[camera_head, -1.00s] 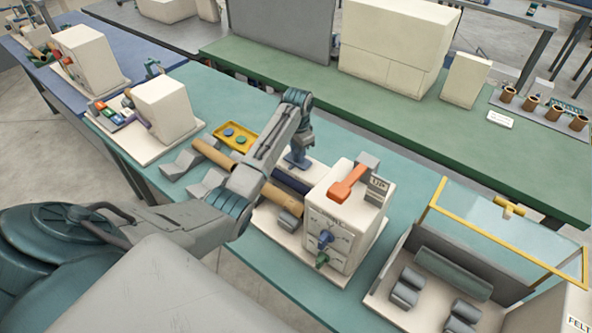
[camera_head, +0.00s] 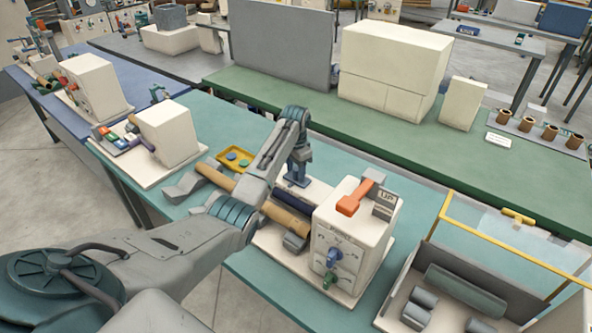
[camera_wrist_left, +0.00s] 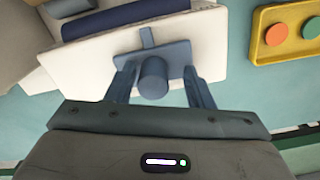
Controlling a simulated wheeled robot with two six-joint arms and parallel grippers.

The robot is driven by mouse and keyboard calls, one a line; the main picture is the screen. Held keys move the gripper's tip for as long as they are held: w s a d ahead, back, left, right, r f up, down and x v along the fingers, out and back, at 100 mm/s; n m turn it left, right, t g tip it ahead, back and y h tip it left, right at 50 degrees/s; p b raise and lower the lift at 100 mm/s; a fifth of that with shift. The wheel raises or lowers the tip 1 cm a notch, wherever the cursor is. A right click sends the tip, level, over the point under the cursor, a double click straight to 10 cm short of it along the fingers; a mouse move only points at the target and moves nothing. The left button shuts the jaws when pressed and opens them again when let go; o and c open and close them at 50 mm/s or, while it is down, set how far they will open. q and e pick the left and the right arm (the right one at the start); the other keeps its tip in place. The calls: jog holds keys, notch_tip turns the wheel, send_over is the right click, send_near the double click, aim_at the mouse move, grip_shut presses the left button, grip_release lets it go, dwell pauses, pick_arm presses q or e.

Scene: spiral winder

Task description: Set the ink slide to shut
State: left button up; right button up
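The ink slide appears to be the blue plate with a round upright knob (camera_wrist_left: 153,76) in the left wrist view. It lies on the cream base of the winder (camera_head: 352,232), beside a dark blue roller (camera_wrist_left: 125,17). My left gripper (camera_head: 297,176) points down over this blue part in the head view. In the wrist view its two fingers (camera_wrist_left: 161,88) are apart, one on each side of the knob, with a gap on both sides. The plate's markings are not visible. My right gripper is not in view.
A yellow tray with coloured discs (camera_head: 234,160) lies beside the winder. The winder's box carries an orange lever (camera_head: 356,198) and blue and green knobs. A brown tube (camera_head: 216,178) lies near my arm. A yellow-framed clear guard (camera_head: 500,238) stands at right.

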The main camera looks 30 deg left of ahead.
aim_at(296, 167)
pick_arm(q)
jog(key=shift+d+r, duration=0.1)
jog(key=shift+r, duration=0.4)
notch_tip(296, 167, up, 6)
jog(key=b, duration=0.2)
jog(key=shift+r+b, duration=0.1)
jog(key=shift+b, duration=0.25)
notch_tip(296, 167, up, 3)
jog(key=shift+f+p, duration=0.1)
jog(key=shift+p, duration=0.35)
jog(key=shift+r, duration=0.45)
jog(key=shift+f, duration=0.1)
